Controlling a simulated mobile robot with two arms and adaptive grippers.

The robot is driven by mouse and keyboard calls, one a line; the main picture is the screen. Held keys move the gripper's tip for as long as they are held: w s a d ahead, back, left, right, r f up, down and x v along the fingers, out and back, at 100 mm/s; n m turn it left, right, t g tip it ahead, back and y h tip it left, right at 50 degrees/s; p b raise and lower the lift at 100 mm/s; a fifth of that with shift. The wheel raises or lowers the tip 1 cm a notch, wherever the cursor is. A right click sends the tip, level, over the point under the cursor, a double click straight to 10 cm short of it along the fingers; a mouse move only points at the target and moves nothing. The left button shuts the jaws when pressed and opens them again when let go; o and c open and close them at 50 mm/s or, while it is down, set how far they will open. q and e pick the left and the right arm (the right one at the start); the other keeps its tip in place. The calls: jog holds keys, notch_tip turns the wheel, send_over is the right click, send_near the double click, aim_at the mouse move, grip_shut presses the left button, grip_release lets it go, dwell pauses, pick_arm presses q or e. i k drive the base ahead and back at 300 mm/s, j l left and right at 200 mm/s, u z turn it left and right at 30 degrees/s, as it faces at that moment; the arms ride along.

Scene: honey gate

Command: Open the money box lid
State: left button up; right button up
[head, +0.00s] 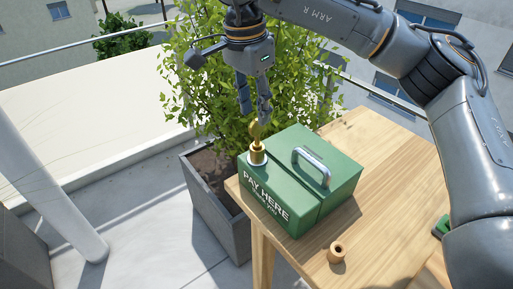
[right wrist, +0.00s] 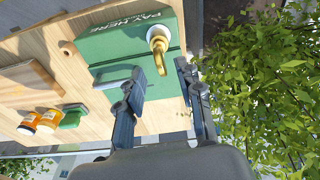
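The green money box (head: 285,205), lettered "PAY HERE", sits on the wooden table. Its top is flat and looks shut, with a seam across it and a silver handle (head: 311,167) on the right part. A brass hooked piece (head: 257,152) stands upright in a pale ring on the box's left part. My right gripper (head: 254,110) is just above the brass piece, pointing down, its fingers apart. In the right wrist view the brass piece (right wrist: 160,45) shows near the open fingertips; I cannot tell whether they touch it. My left gripper is not in view.
A small wooden ring-shaped piece (head: 337,252) lies on the table (head: 385,165) in front of the box. Orange jars (right wrist: 48,120) and a wooden tray (right wrist: 30,85) are farther along the table. A leafy plant in a grey planter (head: 215,205) stands close behind the gripper.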

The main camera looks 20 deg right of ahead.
aim_at(320, 166)
jog(key=k+j, duration=0.65)
jog(key=k, duration=0.25)
